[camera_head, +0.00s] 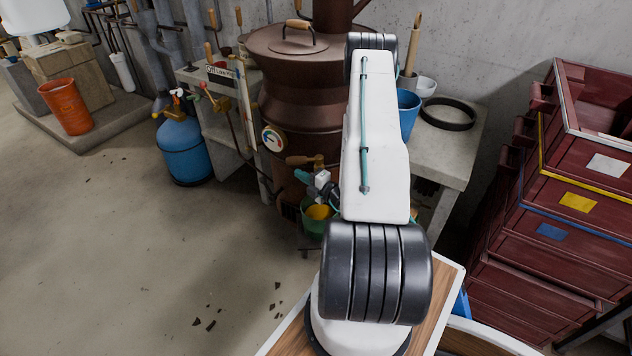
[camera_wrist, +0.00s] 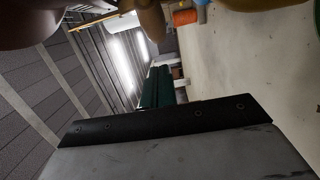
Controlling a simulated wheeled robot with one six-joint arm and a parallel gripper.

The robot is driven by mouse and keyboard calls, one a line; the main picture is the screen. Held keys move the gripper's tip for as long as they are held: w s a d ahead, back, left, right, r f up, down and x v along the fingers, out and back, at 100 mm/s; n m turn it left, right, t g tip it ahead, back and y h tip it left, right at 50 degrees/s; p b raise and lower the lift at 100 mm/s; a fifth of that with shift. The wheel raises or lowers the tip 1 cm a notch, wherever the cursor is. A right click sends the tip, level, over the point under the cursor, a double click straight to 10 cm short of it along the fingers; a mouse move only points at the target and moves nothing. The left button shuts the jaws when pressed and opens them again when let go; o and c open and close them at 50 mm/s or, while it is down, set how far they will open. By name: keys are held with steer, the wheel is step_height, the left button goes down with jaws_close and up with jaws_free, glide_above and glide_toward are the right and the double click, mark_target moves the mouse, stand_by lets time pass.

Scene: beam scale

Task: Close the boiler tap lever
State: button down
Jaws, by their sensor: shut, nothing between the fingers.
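The brown boiler (camera_head: 290,75) stands behind my arm in the head view, with a round gauge on its front left. A tap (camera_head: 319,162) of brass colour sticks out low on its front. Its lever, a wooden handle (camera_head: 299,160), points left and lies about level. My gripper (camera_head: 304,178), small, teal and white, is just below the lever, partly hidden by my arm. It looks shut and empty; I cannot tell whether it touches the lever. The wrist view does not clearly show the lever or the fingertips.
A green bucket (camera_head: 312,226) with something yellow inside is below the tap. A blue gas cylinder (camera_head: 185,150) stands left, an orange bucket (camera_head: 66,107) farther left. A blue cup (camera_head: 408,113) is on the right bench (camera_head: 452,158). Dark red crates (camera_head: 535,245) are stacked right.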

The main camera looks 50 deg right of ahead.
steer(key=shift+w+d, duration=1.3)
steer(key=shift+d, duration=0.25)
steer(key=shift+w+d, duration=0.15)
glide_toward(294, 163)
steer(key=s+a, duration=0.4)
steer(key=s, duration=0.2)
steer(key=shift+s+d, duration=0.1)
steer(key=shift+d, duration=0.05)
